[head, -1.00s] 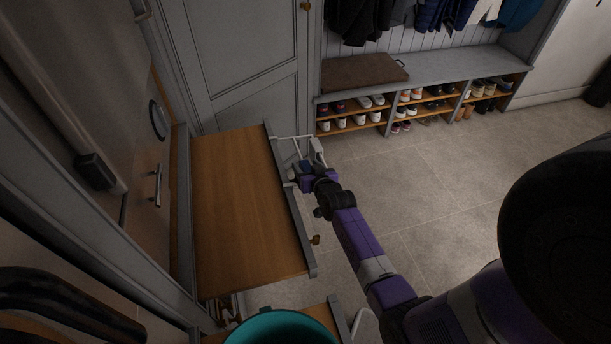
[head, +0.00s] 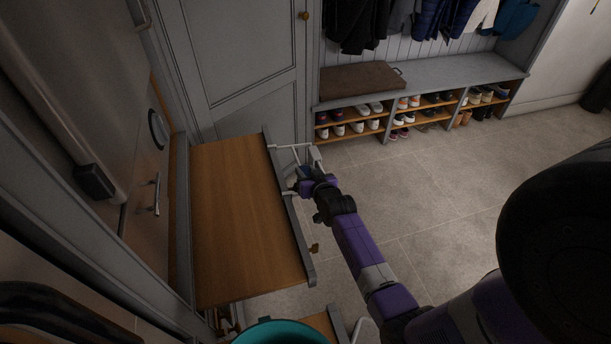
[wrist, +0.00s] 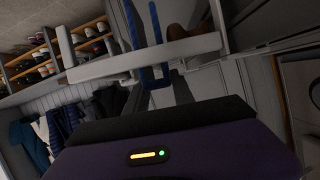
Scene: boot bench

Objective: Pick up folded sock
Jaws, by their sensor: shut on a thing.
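I cannot make out a folded sock in either view. My gripper (head: 304,172) is at the outer side of an open drawer (head: 238,225), by its far right corner. It is shut on a pale bar handle (head: 290,147) on the drawer's grey front. In the wrist view the pale bar (wrist: 100,68) crosses between the blue finger parts of my gripper (wrist: 148,50). The drawer's wooden inside looks bare where it shows.
A teal bucket (head: 280,332) stands at the bottom edge, beside a lower wooden surface. A bench with shoe cubbies (head: 420,80) and a brown cushion (head: 357,79) stands at the back, coats above. The tiled floor (head: 430,190) to the right is clear.

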